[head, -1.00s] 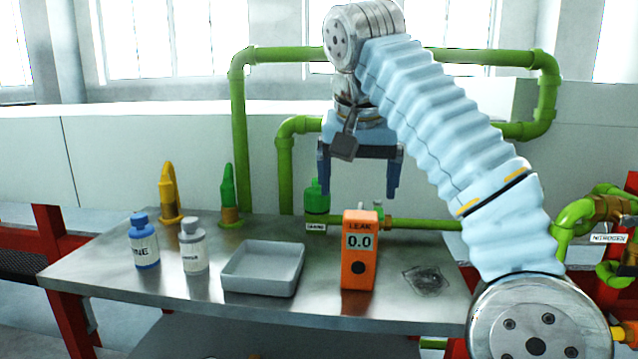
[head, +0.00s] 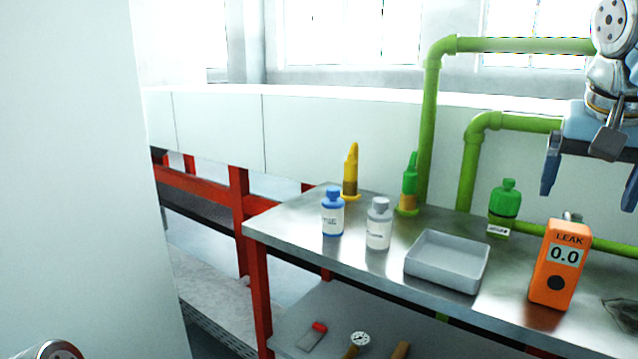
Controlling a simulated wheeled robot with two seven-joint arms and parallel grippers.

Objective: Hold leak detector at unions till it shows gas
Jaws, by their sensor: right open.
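The orange leak detector (head: 558,266) stands upright on the steel bench, its display reading 0.0 under the word LEAK. My right gripper (head: 588,196) is open and empty, fingers pointing down, above and behind the detector and apart from it. Its right edge is near the picture's edge. Green pipe (head: 428,130) rises behind the bench and runs along the top. A lower green pipe runs behind the detector, and a small fitting (head: 572,217) shows just above the detector, partly hidden by it. I cannot tell whether it is a union. My left gripper is not in view.
On the bench (head: 300,225) stand a blue bottle (head: 333,213), a grey-white bottle (head: 378,226), a grey tray (head: 447,262), a green bottle (head: 505,200), and yellow (head: 351,175) and green (head: 409,185) nozzle-like items. A dark crumpled piece (head: 624,312) lies right of the detector.

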